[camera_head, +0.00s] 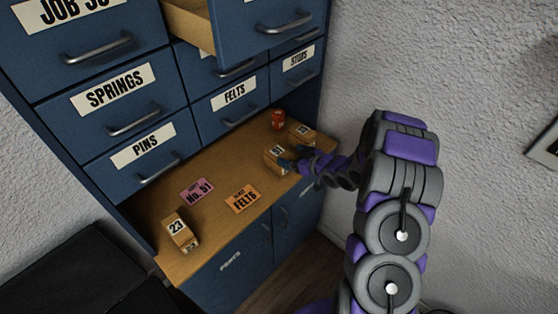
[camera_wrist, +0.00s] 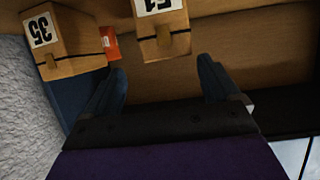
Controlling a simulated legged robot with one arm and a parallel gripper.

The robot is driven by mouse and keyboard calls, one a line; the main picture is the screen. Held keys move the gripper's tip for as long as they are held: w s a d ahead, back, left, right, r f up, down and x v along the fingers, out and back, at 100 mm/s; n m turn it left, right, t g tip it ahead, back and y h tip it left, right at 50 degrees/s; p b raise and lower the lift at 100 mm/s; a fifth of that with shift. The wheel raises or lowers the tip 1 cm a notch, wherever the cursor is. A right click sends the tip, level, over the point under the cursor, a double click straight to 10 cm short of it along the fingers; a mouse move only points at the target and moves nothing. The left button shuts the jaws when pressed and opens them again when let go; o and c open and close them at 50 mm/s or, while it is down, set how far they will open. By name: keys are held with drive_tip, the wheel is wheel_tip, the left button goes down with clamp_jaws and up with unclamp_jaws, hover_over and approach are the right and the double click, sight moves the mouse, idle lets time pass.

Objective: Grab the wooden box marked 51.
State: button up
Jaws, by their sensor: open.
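The wooden box marked 51 (camera_head: 272,158) sits on the wooden counter of the blue cabinet, towards its right end. My gripper (camera_head: 292,160) is right beside it, and its fingers partly cover the box's right side in the head view. In the wrist view the box marked 51 (camera_wrist: 163,42) lies just beyond the fingertips, roughly centred between them. My gripper (camera_wrist: 163,76) is open there, with its two blue fingers wide apart and nothing between them. The label appears upside down in the wrist view. A dark band runs around the box.
A box marked 23 (camera_head: 180,232), a pink card (camera_head: 196,190) and an orange card (camera_head: 242,199) lie left. An open drawer (camera_head: 190,22) juts out above.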

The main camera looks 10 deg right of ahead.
sight(280, 153)
drive_tip(key=shift+w+a+f, duration=0.3)
drive_tip(key=shift+w+a, duration=0.05)
drive_tip(key=shift+w, duration=0.15)
drive_tip(key=shift+w+a+f, duration=0.1)
drive_tip(key=shift+w+a, duration=0.25)
drive_tip(key=shift+a, duration=0.25)
drive_tip(key=x, duration=0.3)
drive_tip(key=b+x, duration=0.1)
drive_tip(key=shift+s+a+f, duration=0.1)
drive_tip(key=shift+a+f, duration=0.1)
drive_tip(key=shift+a, duration=0.2)
drive_tip(key=shift+w+d+f, duration=0.1)
drive_tip(key=shift+w+d, duration=0.05)
drive_tip(key=shift+w, duration=0.3)
drive_tip(key=shift+d, duration=0.1)
drive_tip(key=shift+c, duration=0.3)
drive_tip(key=shift+a, duration=0.35)
drive_tip(key=c, duration=0.6)
drive_tip(key=shift+d, duration=0.2)
drive_tip(key=c, duration=0.5)
drive_tip(key=shift+c, duration=0.2)
